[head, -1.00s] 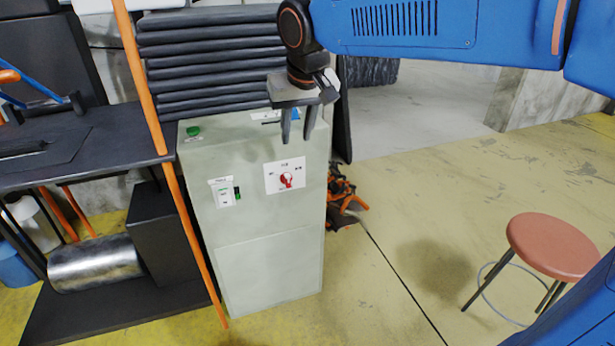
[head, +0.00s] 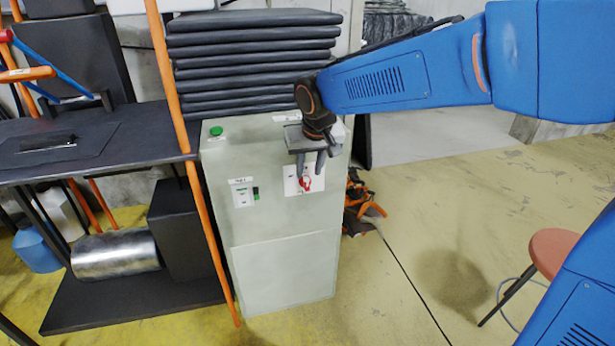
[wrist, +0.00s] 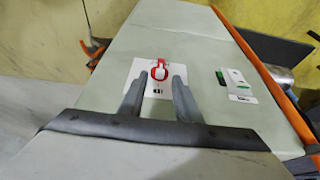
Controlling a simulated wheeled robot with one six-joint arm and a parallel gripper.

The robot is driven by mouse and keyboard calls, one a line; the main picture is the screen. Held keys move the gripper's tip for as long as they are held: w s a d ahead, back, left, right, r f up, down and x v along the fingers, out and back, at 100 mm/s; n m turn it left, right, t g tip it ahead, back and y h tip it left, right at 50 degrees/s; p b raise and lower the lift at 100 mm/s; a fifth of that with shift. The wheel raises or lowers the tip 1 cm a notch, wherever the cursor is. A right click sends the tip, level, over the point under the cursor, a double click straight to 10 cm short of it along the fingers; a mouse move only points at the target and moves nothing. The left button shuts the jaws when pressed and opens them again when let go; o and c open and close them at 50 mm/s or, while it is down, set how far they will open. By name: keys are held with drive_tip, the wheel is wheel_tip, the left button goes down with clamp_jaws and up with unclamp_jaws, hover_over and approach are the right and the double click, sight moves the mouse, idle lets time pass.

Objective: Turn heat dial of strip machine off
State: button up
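The strip machine is a pale grey-green cabinet (head: 285,270), which also fills the middle of the wrist view (wrist: 195,40). Its heat dial is a red knob (head: 305,184) on a white plate on the front face. In the wrist view the dial (wrist: 159,70) shows as a red ring with a pale bar, just beyond the fingertips. My gripper (head: 311,172) is in front of the upper part of the plate and hides some of it. In the wrist view my gripper (wrist: 157,82) is open, with a finger to each side below the dial and nothing between them. Contact with the dial cannot be told.
A second panel with a green-and-black switch (head: 255,193) sits left of the dial. A green button (head: 216,131) is on top. An orange post (head: 205,240) and dark shelf (head: 90,160) stand left.

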sight(307, 179)
drive_tip(key=shift+x, duration=2.05)
drive_tip(key=c, duration=0.7)
drive_tip(key=shift+o, duration=0.3)
